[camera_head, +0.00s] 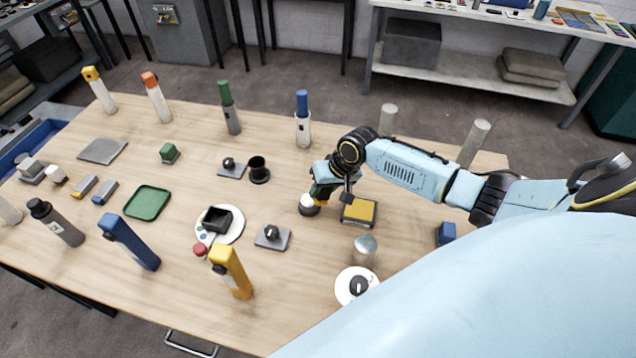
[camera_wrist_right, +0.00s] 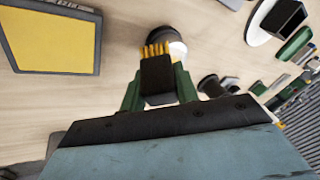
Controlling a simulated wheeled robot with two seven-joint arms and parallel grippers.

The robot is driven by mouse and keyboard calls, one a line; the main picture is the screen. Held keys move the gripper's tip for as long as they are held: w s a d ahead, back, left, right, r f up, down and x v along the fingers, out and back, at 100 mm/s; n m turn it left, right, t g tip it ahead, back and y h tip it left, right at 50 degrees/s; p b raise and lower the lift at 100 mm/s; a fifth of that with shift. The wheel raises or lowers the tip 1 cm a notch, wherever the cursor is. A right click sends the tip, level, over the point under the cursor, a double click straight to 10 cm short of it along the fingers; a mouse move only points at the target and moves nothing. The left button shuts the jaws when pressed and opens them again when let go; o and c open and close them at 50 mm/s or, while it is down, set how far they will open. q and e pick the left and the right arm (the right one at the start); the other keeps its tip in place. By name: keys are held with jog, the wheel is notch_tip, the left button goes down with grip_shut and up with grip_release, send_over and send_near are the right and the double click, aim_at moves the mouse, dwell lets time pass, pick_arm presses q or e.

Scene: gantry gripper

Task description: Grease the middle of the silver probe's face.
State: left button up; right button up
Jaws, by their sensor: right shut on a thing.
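My right gripper (camera_head: 322,192) is over the middle of the table. In the right wrist view its green fingers (camera_wrist_right: 160,88) are shut on a black brush (camera_wrist_right: 157,75) with yellow bristles. A shiny silver cylinder (camera_head: 365,250), which looks like the silver probe, stands upright at the front right, apart from the gripper. Its full face is not clear to see. My left gripper is not in view.
A dark tray with a yellow pad (camera_head: 359,211) lies just right of the gripper. A white dial disc (camera_head: 356,285) is in front of the silver cylinder. Pale posts (camera_head: 388,119) stand at the back right. Several coloured handheld units, such as a yellow one (camera_head: 232,270), stand around the table.

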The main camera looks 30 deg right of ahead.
notch_tip(320, 180, up, 3)
jog(key=shift+f+p, duration=0.2)
jog(key=shift+p, duration=0.2)
jog(key=shift+w+a+r+p, duration=0.1)
jog(key=shift+w+r+p, duration=0.05)
jog(key=shift+r+p, duration=0.4)
jog(key=shift+w+a+r+p, duration=0.1)
jog(key=shift+r+p, duration=0.3)
jog(key=shift+p, duration=0.2)
notch_tip(320, 180, up, 2)
jog(key=shift+s+d+p, duration=0.1)
jog(key=shift+p, duration=1)
jog(key=shift+r+p, duration=0.6)
jog(key=shift+r, duration=0.35)
jog(key=shift+f, duration=0.1)
jog(key=shift+f, duration=0.45)
